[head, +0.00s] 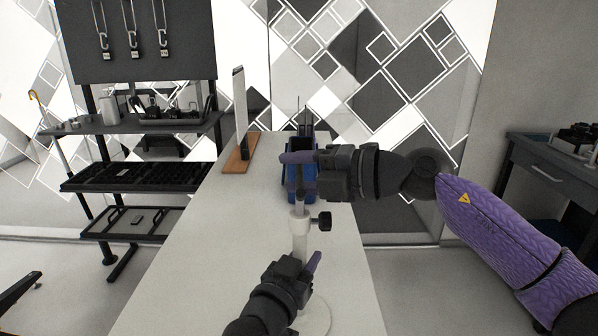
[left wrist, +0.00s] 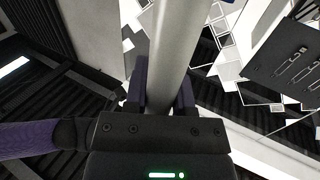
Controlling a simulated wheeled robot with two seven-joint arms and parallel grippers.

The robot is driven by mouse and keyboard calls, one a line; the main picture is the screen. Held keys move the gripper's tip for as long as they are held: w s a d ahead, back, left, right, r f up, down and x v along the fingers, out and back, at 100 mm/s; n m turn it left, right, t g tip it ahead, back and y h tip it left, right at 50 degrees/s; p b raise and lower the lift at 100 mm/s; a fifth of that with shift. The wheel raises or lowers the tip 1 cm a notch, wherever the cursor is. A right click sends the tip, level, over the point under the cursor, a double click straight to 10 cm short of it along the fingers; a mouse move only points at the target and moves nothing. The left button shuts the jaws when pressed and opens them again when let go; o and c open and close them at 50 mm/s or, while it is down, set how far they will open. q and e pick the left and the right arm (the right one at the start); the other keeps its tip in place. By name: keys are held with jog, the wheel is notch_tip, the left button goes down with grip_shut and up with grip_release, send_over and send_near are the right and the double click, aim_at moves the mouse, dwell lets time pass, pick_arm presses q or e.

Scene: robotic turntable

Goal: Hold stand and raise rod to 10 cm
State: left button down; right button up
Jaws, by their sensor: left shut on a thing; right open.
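A white stand post (head: 299,236) rises from a round white base (head: 318,318) on the table, with a black knob (head: 321,222) on its right side. A thin grey rod (head: 299,203) comes up out of the post's top. My left gripper (head: 308,266) is shut on the post below the knob; the left wrist view shows the post (left wrist: 180,45) between my left gripper's fingers (left wrist: 163,88). My right gripper (head: 297,157), reaching in from the right, is open at the height of the rod's upper end. It hides the rod's top, so I cannot tell whether the fingers touch it.
An upright ruler (head: 240,105) on a wooden base (head: 239,158) stands at the table's far left. A blue holder (head: 300,188) with thin tools is behind my right gripper. The white table (head: 215,235) is clear on the left. A black shelf rack (head: 140,178) stands left of it.

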grip_shut()
dwell(1.4)
